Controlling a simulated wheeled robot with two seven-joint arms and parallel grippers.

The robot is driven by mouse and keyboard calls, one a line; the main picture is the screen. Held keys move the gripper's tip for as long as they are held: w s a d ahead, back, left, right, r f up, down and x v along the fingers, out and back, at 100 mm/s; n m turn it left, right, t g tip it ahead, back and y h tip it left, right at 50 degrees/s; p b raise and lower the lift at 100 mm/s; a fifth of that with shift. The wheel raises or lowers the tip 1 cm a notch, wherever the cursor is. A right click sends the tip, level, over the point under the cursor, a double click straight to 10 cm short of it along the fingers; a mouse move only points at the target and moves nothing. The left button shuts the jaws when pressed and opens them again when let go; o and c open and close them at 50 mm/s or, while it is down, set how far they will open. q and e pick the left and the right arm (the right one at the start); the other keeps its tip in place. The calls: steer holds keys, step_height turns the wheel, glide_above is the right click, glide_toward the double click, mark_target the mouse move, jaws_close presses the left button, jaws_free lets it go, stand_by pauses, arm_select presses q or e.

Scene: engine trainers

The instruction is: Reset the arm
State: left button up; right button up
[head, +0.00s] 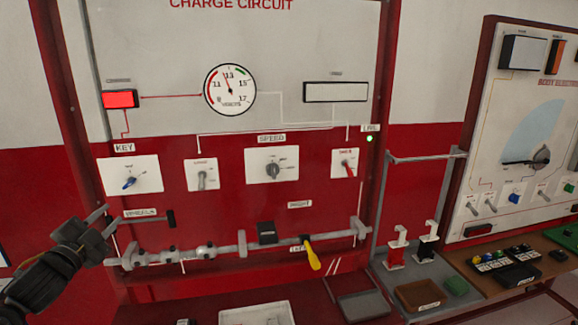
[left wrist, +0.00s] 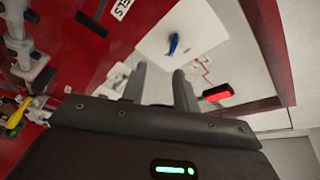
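My left gripper (head: 106,220) is at the left of the head view, in front of the lower left part of the charge circuit panel (head: 150,60). Its two fingers are apart with nothing between them. The left wrist view also shows the open fingers (left wrist: 158,78), with the panel behind them. The blue key switch (head: 129,183) is up and to the right of the gripper, apart from it; it also shows in the left wrist view (left wrist: 173,44). The black wheels lever (head: 171,218) is to the gripper's right. My right gripper is not in view.
A rail (head: 215,252) with a yellow handle (head: 312,254) runs along the panel's bottom. A white tray (head: 258,313) and a grey tray (head: 363,305) sit below. A second panel (head: 530,110) and a bench with small parts stand at right.

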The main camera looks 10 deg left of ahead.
arm_select(q)
steer(key=s+d+f+n+g, duration=0.2)
steer(key=s+d+f+g, duration=0.15)
steer(key=f, duration=0.55)
steer(key=s+d+f+n+g+y, duration=0.15)
steer(key=s+d+f, duration=0.25)
steer(key=f, duration=0.4)
steer(key=s+d+f+n+g, duration=0.3)
steer(key=s+d+f, duration=0.1)
steer(key=f, duration=0.5)
steer(key=s+d+f+n+g+h, duration=0.15)
steer(key=s+d+f+g, duration=0.3)
steer(key=s+d, duration=0.5)
steer(key=s+d+f+n+g+h, duration=0.15)
steer(key=s+d+f+g, duration=0.35)
steer(key=s, duration=0.8)
steer(key=s+a+f+x, duration=0.1)
steer(key=s+x, duration=0.2)
steer(key=x, duration=1)
steer(key=s+a+x, duration=0.2)
steer(key=s+x, duration=0.1)
steer(key=x, duration=1)
steer(key=s+a+f+g+y, duration=0.1)
steer(key=s+a+f, duration=0.1)
steer(key=s+f, duration=1.4)
